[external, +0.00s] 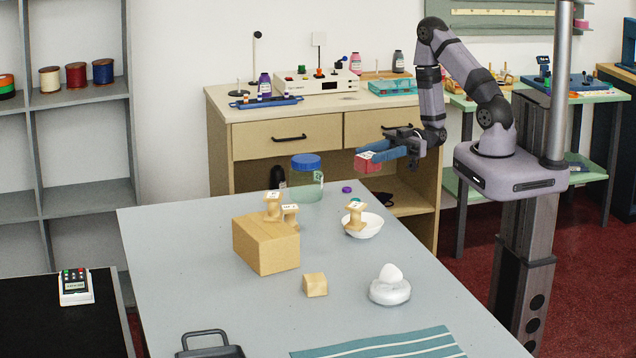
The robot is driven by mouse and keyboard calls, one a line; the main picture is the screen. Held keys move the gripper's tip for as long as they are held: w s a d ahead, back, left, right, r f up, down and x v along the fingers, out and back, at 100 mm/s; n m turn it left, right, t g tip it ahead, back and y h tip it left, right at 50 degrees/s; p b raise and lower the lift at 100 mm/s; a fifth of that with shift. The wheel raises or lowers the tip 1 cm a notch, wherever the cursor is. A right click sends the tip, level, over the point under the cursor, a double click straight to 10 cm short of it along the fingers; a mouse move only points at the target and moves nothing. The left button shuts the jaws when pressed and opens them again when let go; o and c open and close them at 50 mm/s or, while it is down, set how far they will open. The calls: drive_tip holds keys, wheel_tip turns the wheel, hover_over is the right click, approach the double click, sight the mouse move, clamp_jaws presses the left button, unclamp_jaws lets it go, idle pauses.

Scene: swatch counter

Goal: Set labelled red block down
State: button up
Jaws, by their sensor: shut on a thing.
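The red block (367,163) has a white label with dark marks on its upper face. My gripper (386,152) is shut on it and holds it in the air, above the far right part of the grey table (200,260). The block looks roughly level, and its far side is hidden by the fingers. I cannot tell its exact height over the table from this one view.
Below the block is a white bowl (368,228) with a wooden spool (355,217). A blue-lidded jar (306,180), a wooden box (264,244) with spools on top, a small wooden block (315,285) and a white rounded object (390,291) stand nearby. The table's left part is clear.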

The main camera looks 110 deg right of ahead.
sight(360, 171)
drive_tip(key=shift+w+a+f+b, duration=0.1)
drive_tip(key=shift+w+f+b, duration=0.15)
drive_tip(key=shift+b, duration=0.1)
drive_tip(key=w+f+b, duration=0.1)
drive_tip(key=w+a+f+b, duration=0.1)
drive_tip(key=w+b, duration=0.1)
drive_tip(key=w+a+f+b, duration=0.1)
drive_tip(key=shift+w+b, duration=0.2)
drive_tip(key=shift+b, duration=0.1)
drive_tip(key=w, duration=0.1)
drive_tip(key=w+a+f, duration=0.1)
drive_tip(key=w, duration=0.1)
drive_tip(key=w+p, duration=0.1)
drive_tip(key=shift+w+a+f, duration=0.2)
drive_tip(key=shift+a+f, duration=0.15)
drive_tip(key=shift+w+a+f, duration=0.1)
drive_tip(key=shift+w+f, duration=0.1)
drive_tip(key=shift+w, duration=0.15)
drive_tip(key=shift+w, duration=0.1)
drive_tip(key=shift+w+a+f, duration=0.15)
drive_tip(key=shift+w, duration=0.1)
drive_tip(key=shift+w+a+f+p, duration=0.25)
drive_tip(key=shift+w+f+p, duration=0.05)
drive_tip(key=shift+w+f, duration=0.2)
drive_tip(key=shift+w+a+f+p, duration=0.25)
drive_tip(key=shift+w+f, duration=0.1)
drive_tip(key=shift+w, duration=0.15)
drive_tip(key=shift+w+f, duration=0.1)
drive_tip(key=shift+f, duration=0.1)
